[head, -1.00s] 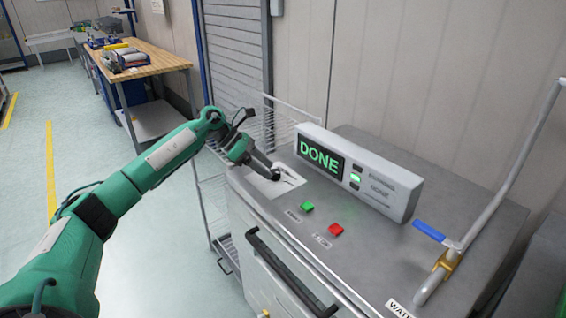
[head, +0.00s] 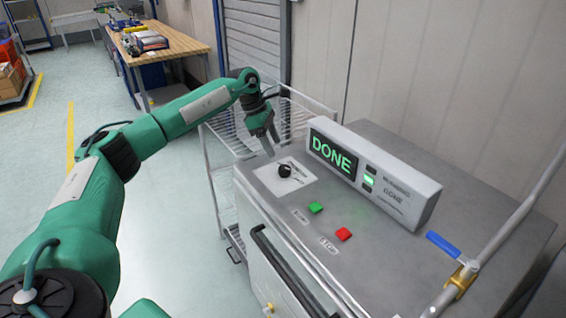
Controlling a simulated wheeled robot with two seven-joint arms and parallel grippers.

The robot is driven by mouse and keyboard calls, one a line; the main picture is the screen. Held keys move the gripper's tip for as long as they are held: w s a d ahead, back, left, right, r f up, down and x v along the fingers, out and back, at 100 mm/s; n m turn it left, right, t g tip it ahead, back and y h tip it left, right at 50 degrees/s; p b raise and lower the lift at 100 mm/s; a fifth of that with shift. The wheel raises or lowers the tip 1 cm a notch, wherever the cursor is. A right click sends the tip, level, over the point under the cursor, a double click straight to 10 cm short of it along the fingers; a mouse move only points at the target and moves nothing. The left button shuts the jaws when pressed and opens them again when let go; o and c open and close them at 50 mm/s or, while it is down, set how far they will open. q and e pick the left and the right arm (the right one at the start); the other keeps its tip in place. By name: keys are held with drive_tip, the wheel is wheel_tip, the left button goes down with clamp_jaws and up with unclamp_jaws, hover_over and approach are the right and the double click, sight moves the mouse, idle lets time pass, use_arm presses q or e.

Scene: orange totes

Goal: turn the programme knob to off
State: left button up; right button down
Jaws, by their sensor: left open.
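The programme knob (head: 285,171) is a small black knob on a white label plate (head: 303,187) at the left end of the machine's grey top. I cannot read which mark it points to. My left gripper (head: 270,148) is open, just behind and to the left of the knob, above the panel and apart from it. The display box (head: 408,196) reads DONE in green on its screen (head: 333,152), and a green light glows beside it. My right gripper is not in view.
A green button (head: 316,207) and a red button (head: 343,234) sit in front of the display. A blue-handled lever (head: 443,244) and a pipe (head: 510,228) stand at the right. A wire rack (head: 218,190) is left of the machine. A wooden workbench (head: 165,50) stands behind.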

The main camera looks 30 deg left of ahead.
sight(284, 168)
use_arm(q)
drive_tip(key=p+x, duration=0.1)
drive_tip(key=x, duration=0.7)
drive_tip(key=shift+d, duration=0.1)
drive_tip(key=shift+f, duration=0.15)
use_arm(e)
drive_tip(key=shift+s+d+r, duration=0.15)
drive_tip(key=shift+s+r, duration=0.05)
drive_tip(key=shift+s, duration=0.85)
use_arm(q)
drive_tip(key=c, duration=1)
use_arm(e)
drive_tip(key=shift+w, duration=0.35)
